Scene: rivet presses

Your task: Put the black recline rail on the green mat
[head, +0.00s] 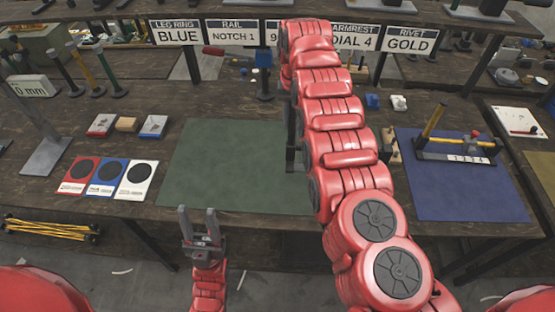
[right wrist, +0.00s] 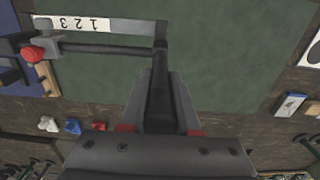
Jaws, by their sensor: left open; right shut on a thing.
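The black recline rail (right wrist: 110,49) shows in the right wrist view, with a white strip numbered 1, 2, 3 and a red knob. My right gripper (right wrist: 160,105) is shut on its black post. The rail is over the green mat (right wrist: 225,55), its knob end towards the blue mat; I cannot tell whether it touches. In the head view the green mat (head: 215,165) lies mid-table, and my right arm hides most of the rail and the right gripper's fingertips. My left gripper (head: 199,222) is open and empty in front of the table edge.
A similar rail with a yellow handle (head: 432,122) stands on the blue mat (head: 465,195) at right. Red, blue and white cards (head: 107,178) lie left of the green mat. Small blocks (head: 127,124) lie behind them. Signs hang along the back shelf.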

